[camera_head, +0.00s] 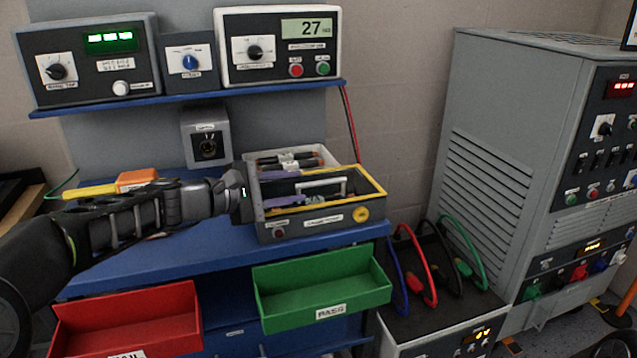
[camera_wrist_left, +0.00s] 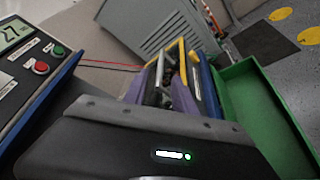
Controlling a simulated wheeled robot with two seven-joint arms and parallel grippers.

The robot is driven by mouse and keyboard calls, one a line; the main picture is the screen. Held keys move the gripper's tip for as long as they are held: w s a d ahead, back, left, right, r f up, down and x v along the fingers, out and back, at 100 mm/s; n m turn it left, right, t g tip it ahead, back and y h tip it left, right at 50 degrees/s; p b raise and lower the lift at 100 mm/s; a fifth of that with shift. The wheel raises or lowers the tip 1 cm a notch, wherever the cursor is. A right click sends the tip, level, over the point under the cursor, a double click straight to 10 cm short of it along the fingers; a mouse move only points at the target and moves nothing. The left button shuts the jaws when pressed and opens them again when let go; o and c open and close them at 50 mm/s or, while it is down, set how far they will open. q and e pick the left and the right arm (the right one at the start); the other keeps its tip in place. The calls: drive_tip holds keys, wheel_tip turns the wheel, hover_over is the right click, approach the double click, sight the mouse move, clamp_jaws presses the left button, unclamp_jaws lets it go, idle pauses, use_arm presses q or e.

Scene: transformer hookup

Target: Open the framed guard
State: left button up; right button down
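The framed guard (camera_head: 372,183) is a yellow-edged frame with a pale bar handle (camera_head: 322,185). It lies flat over the front part of a grey test box (camera_head: 290,231) on the blue bench. My left gripper (camera_head: 300,189) reaches over the box from the left. Its two purple fingers are apart, with the handle near and between their tips. In the left wrist view the gripper (camera_wrist_left: 168,88) also shows spread fingers, with the handle and yellow frame (camera_wrist_left: 182,56) beyond. Whether the fingers touch the handle cannot be told. My right gripper is out of view.
Fuse-like parts (camera_head: 288,162) show in the box's uncovered back part. A grey socket unit (camera_head: 207,137) stands behind. A blue shelf with meters is above. Red (camera_head: 125,323) and green (camera_head: 322,290) bins hang in front. A grey cabinet (camera_head: 490,160) stands right.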

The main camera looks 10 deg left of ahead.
sight(312, 185)
use_arm(q)
drive_tip(key=x, duration=0.7)
drive_tip(key=shift+w+f+p, duration=0.1)
drive_tip(key=shift+p, duration=0.2)
clamp_jaws()
idle(1.1)
